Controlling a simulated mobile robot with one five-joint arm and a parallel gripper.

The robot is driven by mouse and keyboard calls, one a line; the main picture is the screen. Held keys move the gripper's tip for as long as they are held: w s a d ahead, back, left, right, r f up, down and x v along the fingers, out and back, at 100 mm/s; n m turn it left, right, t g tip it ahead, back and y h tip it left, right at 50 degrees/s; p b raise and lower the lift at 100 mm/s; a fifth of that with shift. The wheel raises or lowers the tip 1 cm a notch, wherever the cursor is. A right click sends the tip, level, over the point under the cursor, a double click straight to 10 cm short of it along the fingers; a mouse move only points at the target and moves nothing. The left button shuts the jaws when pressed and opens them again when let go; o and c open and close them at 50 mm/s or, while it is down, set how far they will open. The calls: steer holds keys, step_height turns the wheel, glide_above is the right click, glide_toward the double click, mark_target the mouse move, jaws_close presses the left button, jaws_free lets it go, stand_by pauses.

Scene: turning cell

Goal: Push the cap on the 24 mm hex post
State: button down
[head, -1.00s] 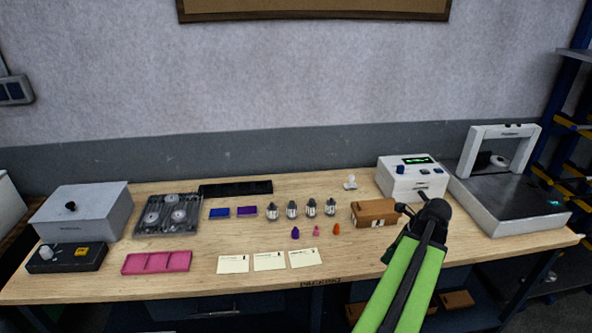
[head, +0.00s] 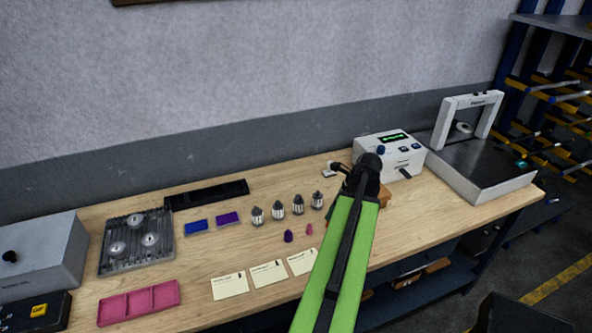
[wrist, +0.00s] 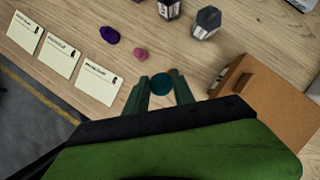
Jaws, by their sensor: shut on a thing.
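My gripper (wrist: 162,88) is shut on a round teal cap (wrist: 161,84), seen end-on between the fingertips. In the head view my gripper (head: 341,168) is above the bench near the cardboard box, and the cap cannot be made out. Several grey posts with dark tops and white labels stand in a row (head: 278,207); two show in the wrist view, one clearly faceted (wrist: 207,22). The labels are too small to read, so I cannot tell which is 24 mm. The held cap is apart from the posts.
A purple piece (wrist: 109,35) and a pink piece (wrist: 140,54) lie near the cards (wrist: 62,58). A cardboard box (wrist: 275,105) stands close on the right. A white device (head: 388,155) stands behind.

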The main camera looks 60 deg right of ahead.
step_height(320, 180, up, 9)
steer(key=p, duration=0.8)
glide_above(298, 196)
step_height(298, 196, down, 7)
steer(key=b, duration=0.7)
steer(key=shift+s+r, duration=0.15)
steer(key=shift+r, duration=0.05)
steer(key=shift+f+b, duration=0.7)
stand_by(0.4)
steer(key=c, duration=1)
jaws_free()
steer(key=o, duration=0.5)
